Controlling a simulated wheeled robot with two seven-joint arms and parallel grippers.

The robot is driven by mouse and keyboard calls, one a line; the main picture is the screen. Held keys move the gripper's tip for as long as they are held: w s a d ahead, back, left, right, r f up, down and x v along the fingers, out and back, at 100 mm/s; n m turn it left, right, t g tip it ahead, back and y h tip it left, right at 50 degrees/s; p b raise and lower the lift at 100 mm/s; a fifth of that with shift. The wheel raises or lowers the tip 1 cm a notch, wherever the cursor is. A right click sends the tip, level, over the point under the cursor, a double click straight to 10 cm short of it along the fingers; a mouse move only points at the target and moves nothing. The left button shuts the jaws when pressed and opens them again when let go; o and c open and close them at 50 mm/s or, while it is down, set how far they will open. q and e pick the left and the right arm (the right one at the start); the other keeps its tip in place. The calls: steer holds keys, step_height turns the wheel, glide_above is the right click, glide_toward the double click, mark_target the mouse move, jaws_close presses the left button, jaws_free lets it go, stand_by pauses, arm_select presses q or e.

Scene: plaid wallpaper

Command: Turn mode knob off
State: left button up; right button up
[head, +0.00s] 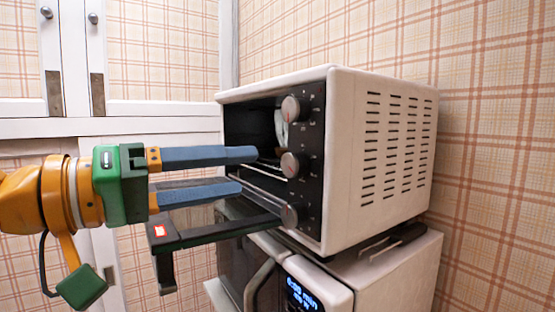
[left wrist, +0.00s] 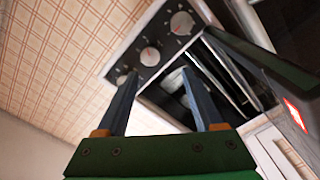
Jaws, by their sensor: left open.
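A white toaster oven (head: 385,165) has a black front panel with a column of three silver knobs: top (head: 292,108), middle (head: 293,164) and bottom (head: 292,215). The labels are too small to tell which one is the mode knob. Its door (head: 225,228) hangs open. My left gripper (head: 246,171) is open and empty in front of the oven, its blue fingers pointing right toward the panel at about the middle knob's height. In the left wrist view its fingers (left wrist: 158,74) reach toward the panel (left wrist: 160,40); contact is unclear. My right gripper is not in view.
The oven stands on a white microwave (head: 400,275) with a lit display. The open door, with a red sticker, lies just below my left gripper. White cabinets (head: 150,125) are behind, and plaid wallpaper covers the walls. Free space lies above the left arm.

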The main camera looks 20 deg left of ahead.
mark_target(289, 167)
arm_select(q)
steer(key=d, duration=0.1)
steer(key=w+d+p, duration=0.1)
steer(key=d, duration=0.1)
steer(key=w+d+r+p, duration=0.1)
steer(key=shift+d, duration=0.3)
steer(key=shift+w+d+f, duration=0.2)
steer(key=shift+w+d, duration=0.25)
steer(key=shift+w, duration=0.35)
steer(key=shift+w+a+f, duration=0.15)
steer(key=shift+w+a, duration=0.1)
steer(key=shift+w, duration=0.05)
steer(key=shift+s, duration=0.2)
jaws_close()
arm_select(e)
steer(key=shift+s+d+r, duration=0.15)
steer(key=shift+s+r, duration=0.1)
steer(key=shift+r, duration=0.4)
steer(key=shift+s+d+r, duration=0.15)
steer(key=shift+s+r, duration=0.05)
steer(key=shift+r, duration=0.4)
